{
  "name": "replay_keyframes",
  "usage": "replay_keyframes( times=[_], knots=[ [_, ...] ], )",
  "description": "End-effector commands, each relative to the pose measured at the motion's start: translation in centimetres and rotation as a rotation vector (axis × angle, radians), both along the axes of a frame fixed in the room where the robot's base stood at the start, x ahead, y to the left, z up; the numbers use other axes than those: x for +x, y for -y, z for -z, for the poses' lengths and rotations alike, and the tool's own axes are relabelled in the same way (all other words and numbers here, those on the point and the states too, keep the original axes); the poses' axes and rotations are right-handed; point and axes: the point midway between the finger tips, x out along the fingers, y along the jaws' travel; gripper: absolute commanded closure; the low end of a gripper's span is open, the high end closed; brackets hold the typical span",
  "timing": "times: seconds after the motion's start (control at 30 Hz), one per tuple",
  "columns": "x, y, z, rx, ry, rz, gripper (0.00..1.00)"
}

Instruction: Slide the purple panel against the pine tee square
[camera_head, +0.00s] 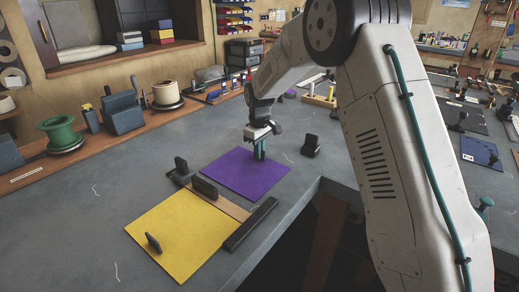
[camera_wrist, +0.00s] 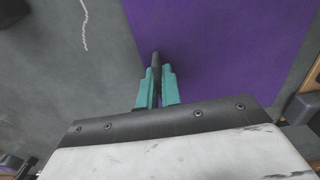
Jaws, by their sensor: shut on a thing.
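The purple panel (camera_head: 235,173) lies flat on the grey bench and also fills much of the wrist view (camera_wrist: 225,45). My gripper (camera_head: 260,152) is over its far right part, with teal fingers (camera_wrist: 155,85) shut on a dark upright handle (camera_wrist: 155,61) at the panel's edge. The pine tee square (camera_head: 233,210) is a light wooden strip with a dark grip, between the purple panel and a yellow panel (camera_head: 185,235). A narrow strip of bench seems to show between purple panel and pine strip; I cannot tell whether they touch anywhere.
A dark bar (camera_head: 250,224) lies along the yellow panel's right side, near the bench edge. A dark block (camera_head: 181,170) stands by the purple panel's left corner. Another small dark block (camera_head: 310,146) stands to its right.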

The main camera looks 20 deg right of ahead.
Motion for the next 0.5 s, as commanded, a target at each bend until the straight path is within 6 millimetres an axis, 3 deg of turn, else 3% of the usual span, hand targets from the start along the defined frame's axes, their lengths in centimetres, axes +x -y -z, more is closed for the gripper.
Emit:
replay_keyframes(
  times=[0.5],
  knots=[
    [-2.5,-0.9,0.0,0.0,-0.001,0.0,1.0]
  ],
)
